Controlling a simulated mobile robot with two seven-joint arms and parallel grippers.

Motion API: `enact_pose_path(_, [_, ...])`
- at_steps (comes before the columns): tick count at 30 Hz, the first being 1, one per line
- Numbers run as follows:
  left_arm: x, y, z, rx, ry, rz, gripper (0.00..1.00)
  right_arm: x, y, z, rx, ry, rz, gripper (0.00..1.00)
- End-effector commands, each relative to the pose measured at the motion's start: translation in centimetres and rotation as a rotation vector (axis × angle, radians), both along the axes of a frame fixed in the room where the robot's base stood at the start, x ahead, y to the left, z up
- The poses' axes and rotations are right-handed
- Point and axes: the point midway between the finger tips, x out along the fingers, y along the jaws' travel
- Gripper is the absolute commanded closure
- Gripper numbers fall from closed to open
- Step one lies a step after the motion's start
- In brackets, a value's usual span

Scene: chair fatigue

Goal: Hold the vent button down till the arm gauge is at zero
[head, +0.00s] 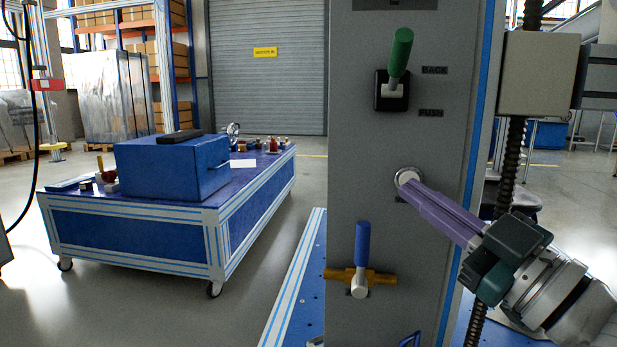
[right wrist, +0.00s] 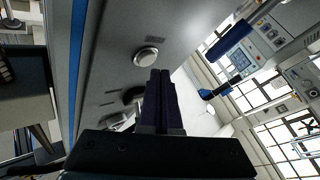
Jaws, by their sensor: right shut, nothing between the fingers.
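A tall grey panel (head: 350,150) carries a round pale button (head: 403,174), partly covered by my fingertips. The button's label is too small to read. My right gripper (head: 414,188) has long purple fingers, shut with nothing between them, and their tips point at the button. In the right wrist view the silver button (right wrist: 146,57) shows just past the fingertips (right wrist: 160,72). I cannot tell whether the tips touch it or whether it is pressed in. I cannot make out the arm gauge in either view. My left gripper is out of view.
A green-handled lever (head: 400,55) sits above the button, by BACK and PUSH labels. A blue-handled brass valve (head: 361,250) sits below it. A black threaded rod and grey box (head: 540,75) stand right of the panel. A blue wheeled table (head: 130,218) stands at left.

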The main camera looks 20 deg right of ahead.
Motion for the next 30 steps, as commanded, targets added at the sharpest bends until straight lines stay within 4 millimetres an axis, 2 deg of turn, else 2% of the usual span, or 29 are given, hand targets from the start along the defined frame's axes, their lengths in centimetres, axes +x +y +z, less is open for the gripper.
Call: enact_pose_path(30, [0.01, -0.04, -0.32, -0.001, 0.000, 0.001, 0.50, 1.03, -0.62, -0.06, 0.001, 0.001, 0.001, 1.00])
